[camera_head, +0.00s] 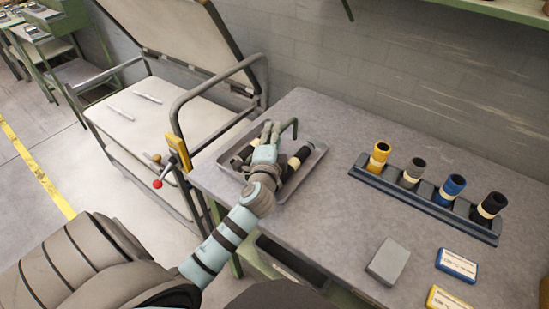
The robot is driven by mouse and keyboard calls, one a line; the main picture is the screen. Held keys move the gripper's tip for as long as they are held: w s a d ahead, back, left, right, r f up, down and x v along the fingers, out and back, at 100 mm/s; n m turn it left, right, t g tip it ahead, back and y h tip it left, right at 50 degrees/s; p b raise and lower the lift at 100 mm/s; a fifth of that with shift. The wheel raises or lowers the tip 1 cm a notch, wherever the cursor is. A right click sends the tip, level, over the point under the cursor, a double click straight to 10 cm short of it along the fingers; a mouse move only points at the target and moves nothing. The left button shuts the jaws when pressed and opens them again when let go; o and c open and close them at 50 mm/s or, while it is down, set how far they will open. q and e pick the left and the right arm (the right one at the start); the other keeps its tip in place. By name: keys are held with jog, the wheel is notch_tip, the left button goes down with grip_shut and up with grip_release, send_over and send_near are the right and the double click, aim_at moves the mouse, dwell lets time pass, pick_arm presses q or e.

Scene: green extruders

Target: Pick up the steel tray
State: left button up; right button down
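The steel tray (310,166) lies on the grey workbench (340,200), near its left end. It is a shallow grey tray with a raised rim and dark cylindrical pieces inside, one with a pale band (298,158). My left gripper (268,133) is over the middle of the tray, with its arm coming from the lower left. It hides much of the tray's inside. I cannot tell whether its fingers are open or shut, or whether they touch anything. A green bent rod shows beside the fingers. My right gripper is not in view.
A dark rack (418,200) with yellow, grey, blue and black cylinders stands on the right. A grey block (388,262) and blue (456,264) and yellow (446,300) boxes lie nearer. A wall is behind. The bench between tray and rack is clear.

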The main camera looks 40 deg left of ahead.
pick_arm(q)
grip_shut()
jog(key=shift+r, duration=0.2)
dwell(0.4)
